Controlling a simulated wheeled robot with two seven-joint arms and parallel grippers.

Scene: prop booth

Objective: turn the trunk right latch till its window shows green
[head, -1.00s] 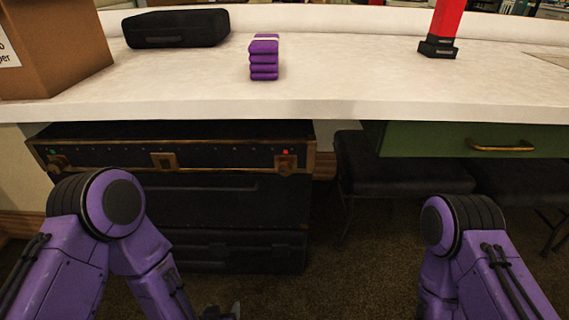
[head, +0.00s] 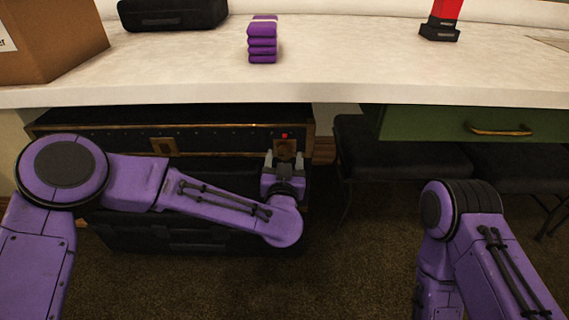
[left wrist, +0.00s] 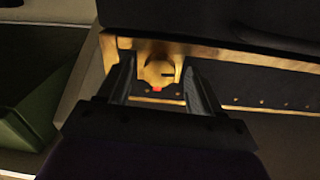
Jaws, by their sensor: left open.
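The black trunk (head: 225,139) with brass edging stands under the counter. Its right latch (head: 285,148) is a brass plate with a round knob, and the small window above it shows red. In the left wrist view the latch knob (left wrist: 159,71) has a dark slot, and the red window (left wrist: 157,89) is beside it. My left gripper (head: 285,157) is open in front of the right latch. In the left wrist view its two fingers (left wrist: 158,80) stand on either side of the knob, with no clear contact. My right gripper is out of view; only that arm shows.
The white counter (head: 350,75) overhangs the trunk. A green drawer (head: 440,123) and dark padded stools (head: 385,150) stand to the right. Purple folded cloths (head: 262,45) lie on the counter.

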